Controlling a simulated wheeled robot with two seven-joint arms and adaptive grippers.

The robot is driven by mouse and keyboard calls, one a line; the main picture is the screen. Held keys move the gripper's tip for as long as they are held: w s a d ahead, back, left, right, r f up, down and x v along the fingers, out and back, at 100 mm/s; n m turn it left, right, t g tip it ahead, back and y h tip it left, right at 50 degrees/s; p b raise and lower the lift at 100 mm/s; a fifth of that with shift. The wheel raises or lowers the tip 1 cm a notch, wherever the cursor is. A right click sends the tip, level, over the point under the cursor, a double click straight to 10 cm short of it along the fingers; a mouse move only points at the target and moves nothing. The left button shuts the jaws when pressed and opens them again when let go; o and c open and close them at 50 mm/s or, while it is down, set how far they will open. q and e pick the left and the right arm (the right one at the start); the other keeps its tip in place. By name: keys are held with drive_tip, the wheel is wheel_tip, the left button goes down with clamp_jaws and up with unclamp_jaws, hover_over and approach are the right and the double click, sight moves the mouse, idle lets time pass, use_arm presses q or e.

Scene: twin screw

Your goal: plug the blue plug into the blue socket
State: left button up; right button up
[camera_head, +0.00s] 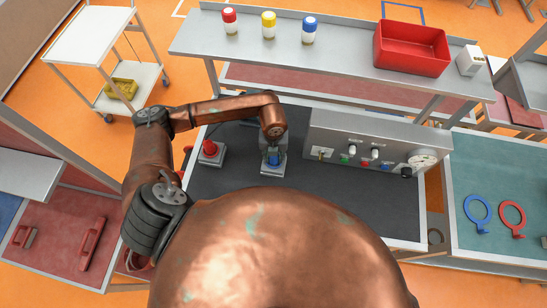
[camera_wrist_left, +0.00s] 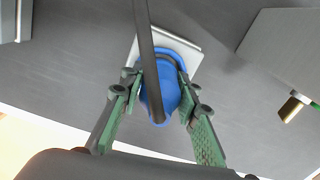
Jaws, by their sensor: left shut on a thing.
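The blue plug (camera_wrist_left: 162,88) sits between the two green-padded fingers of my left gripper (camera_wrist_left: 160,105) in the left wrist view, and the fingers are closed on its sides. A dark cable (camera_wrist_left: 145,35) runs across it. A light grey square plate (camera_wrist_left: 183,48) lies beneath the plug. In the head view the same blue plug (camera_head: 273,159) is under my left gripper (camera_head: 272,147), over the grey plate (camera_head: 276,171) on the dark table. I cannot tell a separate blue socket from the plug, nor whether the plug is seated. My right gripper is not in view.
A red knob (camera_head: 210,147) on a grey base stands left of the plug. A grey panel box (camera_head: 330,125) with switches, small coloured parts and a dial stands close on the right. The dark table (camera_head: 225,185) is clear in front. A shelf (camera_head: 335,55) with jars and a red bin is behind.

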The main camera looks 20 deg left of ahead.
use_arm(q)
drive_tip(key=shift+s+f, duration=0.35)
drive_tip(key=shift+f, duration=0.35)
drive_tip(key=o, duration=0.8)
drive_tip(key=shift+d, duration=0.1)
drive_tip(key=o, duration=0.4)
drive_tip(key=shift+w+f, duration=0.1)
drive_tip(key=shift+w, duration=0.2)
drive_tip(key=shift+c, duration=0.2)
drive_tip(key=shift+s, duration=0.1)
drive_tip(key=shift+r, duration=0.2)
wheel_tip(320, 180, up, 12)
drive_tip(key=shift+r, duration=0.1)
